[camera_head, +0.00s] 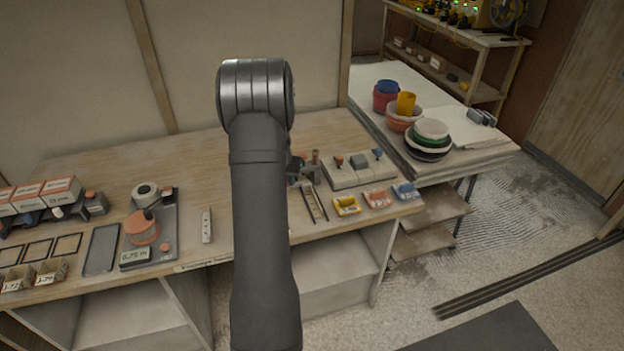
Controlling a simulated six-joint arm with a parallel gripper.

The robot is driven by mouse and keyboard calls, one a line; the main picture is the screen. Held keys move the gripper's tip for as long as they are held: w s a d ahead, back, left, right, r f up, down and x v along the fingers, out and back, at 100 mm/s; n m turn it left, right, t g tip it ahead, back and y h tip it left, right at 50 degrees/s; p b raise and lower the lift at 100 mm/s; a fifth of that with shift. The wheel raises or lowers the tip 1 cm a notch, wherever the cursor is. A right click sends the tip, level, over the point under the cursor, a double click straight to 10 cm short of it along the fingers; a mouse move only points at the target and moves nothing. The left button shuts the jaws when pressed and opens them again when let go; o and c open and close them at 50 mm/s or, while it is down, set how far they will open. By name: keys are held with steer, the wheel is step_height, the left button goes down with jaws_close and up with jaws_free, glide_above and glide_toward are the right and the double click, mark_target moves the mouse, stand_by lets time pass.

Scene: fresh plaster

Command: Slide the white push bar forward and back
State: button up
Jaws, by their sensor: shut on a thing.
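My gripper (304,171) shows only in part, as dark grey pieces just right of my arm, low over the workbench. It is shut at the far end of a narrow slide with two dark rails. A pale bar (314,204) lies between these rails and looks like the white push bar. The grip itself and the near left side of the slide are hidden by my arm, so the exact contact cannot be seen. A small brown post (316,157) stands just behind the gripper.
A pale block with knobs (345,180) stands close right of the gripper. Yellow, pink and blue small trays (376,199) line the front edge. A white strip (207,226) and a grey device with an orange dial (142,230) lie left of my arm. Bare wood lies behind.

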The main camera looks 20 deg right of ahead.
steer(key=shift+w+d, duration=0.1)
steer(key=shift+d, duration=0.05)
steer(key=shift+w+r, duration=0.15)
steer(key=shift+w, duration=2.4)
steer(key=shift+s, duration=0.1)
steer(key=o, duration=0.8)
steer(key=shift+c, duration=0.2)
steer(key=shift+s, duration=0.1)
